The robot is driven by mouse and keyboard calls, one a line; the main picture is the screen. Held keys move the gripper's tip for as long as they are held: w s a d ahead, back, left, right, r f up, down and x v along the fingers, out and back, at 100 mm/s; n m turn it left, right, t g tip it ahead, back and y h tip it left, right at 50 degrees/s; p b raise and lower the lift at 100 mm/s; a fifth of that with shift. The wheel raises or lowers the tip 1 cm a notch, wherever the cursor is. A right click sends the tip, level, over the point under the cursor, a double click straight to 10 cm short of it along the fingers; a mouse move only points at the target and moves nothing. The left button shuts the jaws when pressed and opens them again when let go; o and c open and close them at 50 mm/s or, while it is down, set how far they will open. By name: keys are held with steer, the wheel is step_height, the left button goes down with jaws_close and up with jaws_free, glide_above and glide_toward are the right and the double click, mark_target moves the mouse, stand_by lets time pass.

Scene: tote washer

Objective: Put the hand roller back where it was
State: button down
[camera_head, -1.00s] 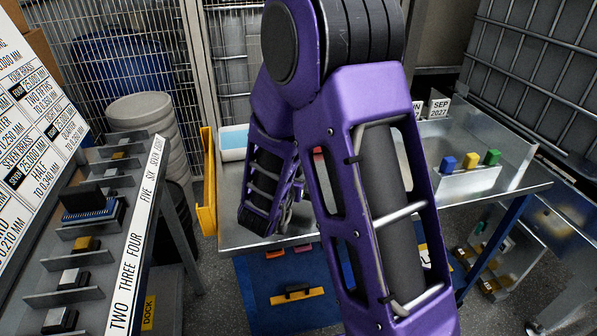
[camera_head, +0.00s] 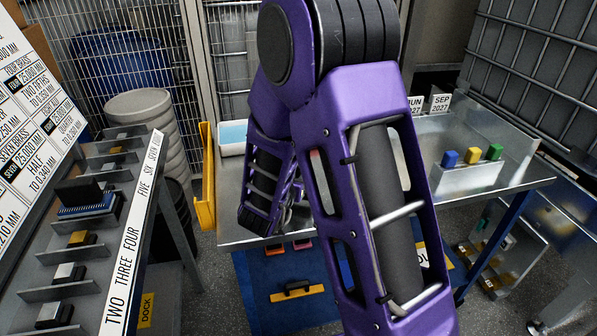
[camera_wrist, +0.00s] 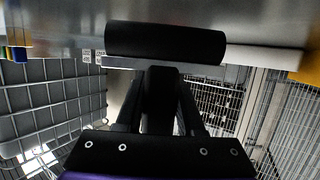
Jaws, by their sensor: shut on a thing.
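The hand roller shows in the wrist view as a black cylinder (camera_wrist: 165,43) lying crosswise in front of my gripper, close to a grey metal surface. My gripper (camera_wrist: 160,85) is shut on the hand roller; the exact grip on its handle is hard to make out in the dark. In the head view my purple arm reaches over the steel table (camera_head: 237,180), and its forearm hides the gripper tips and the roller. I cannot tell whether the roller touches the surface.
A yellow rail (camera_head: 206,185) stands at the table's left edge, near a white and blue box (camera_head: 232,138). Blue, yellow and green blocks (camera_head: 472,155) sit on a stand at the right. A slotted rack (camera_head: 70,270) is at the left. Date signs (camera_head: 438,102) stand at the back.

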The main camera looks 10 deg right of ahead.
stand_by(0.4)
steer(key=shift+f+b, duration=0.55)
steer(key=shift+f, duration=0.05)
steer(key=shift+f, duration=0.2)
stand_by(0.3)
steer(key=shift+c, duration=2.2)
jaws_free()
steer(key=shift+o, duration=0.3)
steer(key=o, duration=0.4)
